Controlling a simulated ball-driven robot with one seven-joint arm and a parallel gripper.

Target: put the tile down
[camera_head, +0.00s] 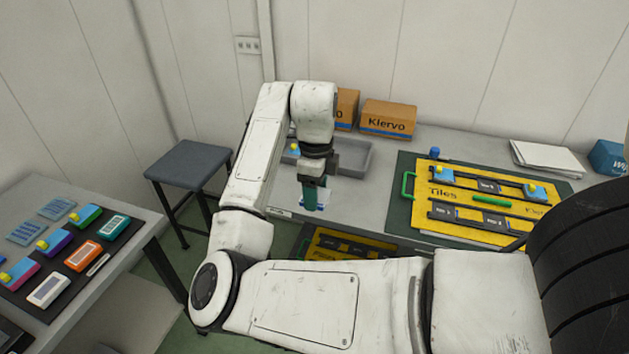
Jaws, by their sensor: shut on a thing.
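My gripper (313,192) points down over the front edge of the long grey table, left of centre. It is shut on a small blue and white piece, taken to be the tile (321,206); only a little of it shows below the fingers, so its shape is hard to tell. The gripper is in front of the grey tray (369,160), which my arm partly hides. A yellow board marked "Tiles" (450,197) lies on a dark green mat to the right, with dark strips and blocks on it.
A blue and yellow item (294,147) is at the tray's left end. Boxes (388,119) stand behind the tray. Another yellow board (350,246) lies lower, partly behind my arm. A stool (188,162) and a table with several coloured blocks (83,256) are at left.

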